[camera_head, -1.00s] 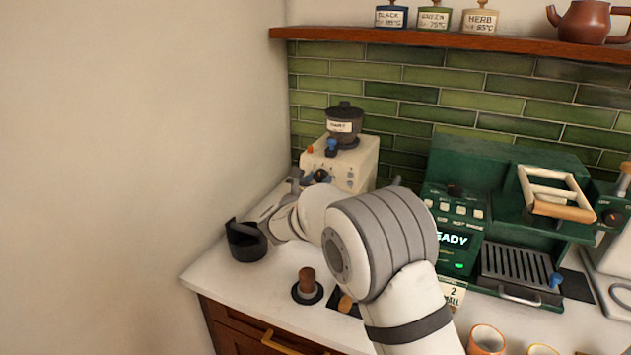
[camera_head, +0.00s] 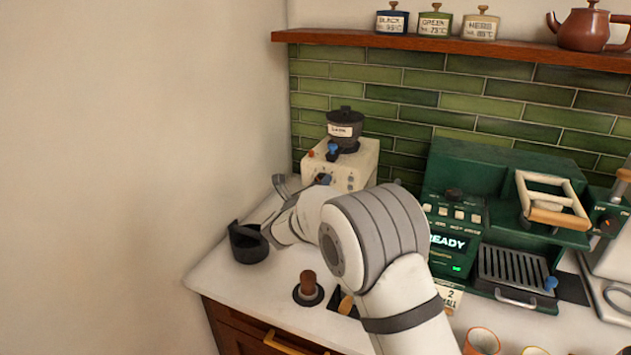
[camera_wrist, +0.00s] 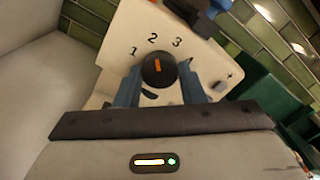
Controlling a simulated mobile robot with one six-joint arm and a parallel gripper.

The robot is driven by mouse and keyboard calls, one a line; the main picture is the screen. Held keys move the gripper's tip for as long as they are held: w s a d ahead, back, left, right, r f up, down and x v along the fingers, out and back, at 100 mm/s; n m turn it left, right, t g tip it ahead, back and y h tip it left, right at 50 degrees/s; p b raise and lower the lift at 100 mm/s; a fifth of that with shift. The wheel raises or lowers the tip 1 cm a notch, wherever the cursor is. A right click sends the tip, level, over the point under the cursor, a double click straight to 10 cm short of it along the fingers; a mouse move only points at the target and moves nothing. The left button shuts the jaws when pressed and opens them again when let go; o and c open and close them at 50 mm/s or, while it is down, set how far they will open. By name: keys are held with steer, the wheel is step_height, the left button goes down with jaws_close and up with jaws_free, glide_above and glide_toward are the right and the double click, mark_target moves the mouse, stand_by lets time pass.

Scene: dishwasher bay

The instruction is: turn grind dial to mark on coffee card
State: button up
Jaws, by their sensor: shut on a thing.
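The grind dial (camera_wrist: 159,70) is a dark round knob with an orange pointer line, on the cream front of the grinder (camera_head: 355,172). The numbers 1, 2 and 3 arc above the dial in the wrist view, and the pointer aims roughly at the 2. My gripper (camera_wrist: 160,82) has its two blue-grey fingers shut on the dial from both sides. In the head view my arm hides most of the gripper. The coffee card (camera_head: 450,297) by the green machine is partly behind my arm; it shows a 2 and part of a word.
A black round container (camera_head: 248,243) stands left of my arm. A brown-handled tamper (camera_head: 307,287) stands at the counter front. The green coffee machine (camera_head: 455,215), its screen reading READY, is to the right. Tiled wall and shelf (camera_head: 450,48) are behind.

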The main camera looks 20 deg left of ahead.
steer(key=shift+f+n, duration=0.2)
steer(key=shift+n, duration=0.4)
steer(key=shift+d+f, duration=0.1)
steer(key=o, duration=1)
steer(key=shift+p, duration=0.3)
steer(key=shift+r, duration=0.2)
steer(key=shift+s, duration=0.1)
steer(key=s, duration=0.2)
steer(key=s+b, duration=0.1)
steer(key=s, duration=0.2)
steer(key=s+b, duration=0.1)
steer(key=s, duration=0.1)
steer(key=shift+s+a, duration=0.35)
steer(key=shift+s, duration=0.05)
